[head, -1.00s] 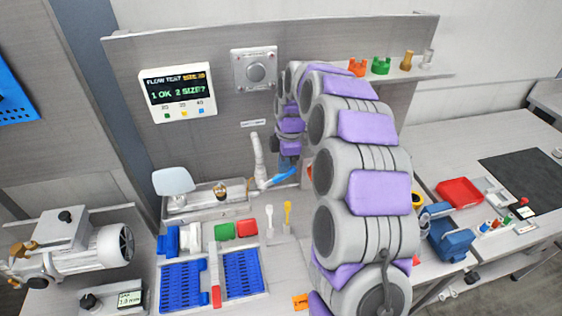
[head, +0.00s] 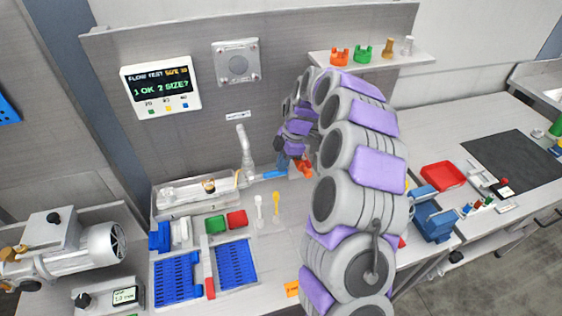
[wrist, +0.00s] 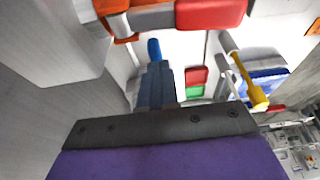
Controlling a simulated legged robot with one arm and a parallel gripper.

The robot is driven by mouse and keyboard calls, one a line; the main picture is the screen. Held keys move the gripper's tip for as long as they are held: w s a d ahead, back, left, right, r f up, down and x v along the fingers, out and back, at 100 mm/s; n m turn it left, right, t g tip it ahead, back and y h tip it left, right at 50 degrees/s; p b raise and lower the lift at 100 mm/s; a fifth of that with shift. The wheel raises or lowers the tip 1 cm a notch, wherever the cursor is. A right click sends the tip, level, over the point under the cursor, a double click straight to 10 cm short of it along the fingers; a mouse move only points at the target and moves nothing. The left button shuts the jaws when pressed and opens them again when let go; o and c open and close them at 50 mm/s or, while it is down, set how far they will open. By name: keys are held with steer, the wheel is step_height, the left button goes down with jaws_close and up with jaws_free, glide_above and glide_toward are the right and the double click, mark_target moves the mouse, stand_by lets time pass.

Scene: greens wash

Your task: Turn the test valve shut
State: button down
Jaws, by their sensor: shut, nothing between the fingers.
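The test valve's blue lever (head: 268,175) points right from a pale upright pipe fitting (head: 245,150) at the right end of the sink on the bench. My gripper (head: 284,160) is shut and empty, pointing down just above the lever's free end. In the wrist view, the shut blue-grey fingers (wrist: 155,82) show with a brighter blue tip (wrist: 153,49) just past them, likely the lever's end. I cannot tell whether they touch. An orange-red part (head: 303,168) is just right of the gripper; it fills the top of the wrist view (wrist: 210,12).
A display (head: 160,87) and a square plate with a round knob (head: 237,64) are on the back panel.

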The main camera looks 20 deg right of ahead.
steer(key=shift+f, duration=0.1)
stand_by(0.4)
step_height(320, 180, up, 4)
steer(key=shift+w+f+p, duration=0.1)
steer(key=shift+f+p, duration=0.05)
steer(key=shift+p, duration=0.45)
steer(key=s+a+r+m+h, duration=0.1)
steer(key=s+r+m, duration=0.2)
steer(key=s, duration=1.1)
steer(key=s+a+r+m+g+h+p, duration=0.1)
steer(key=s+r+m, duration=0.3)
steer(key=s+m, duration=0.5)
steer(key=s+a+r+m+h+p, duration=0.1)
steer(key=s+a+r+m, duration=0.2)
steer(key=s, duration=1.6)
steer(key=m, duration=0.3)
steer(key=shift+a+r+g, duration=0.25)
steer(key=shift+r+g, duration=0.15)
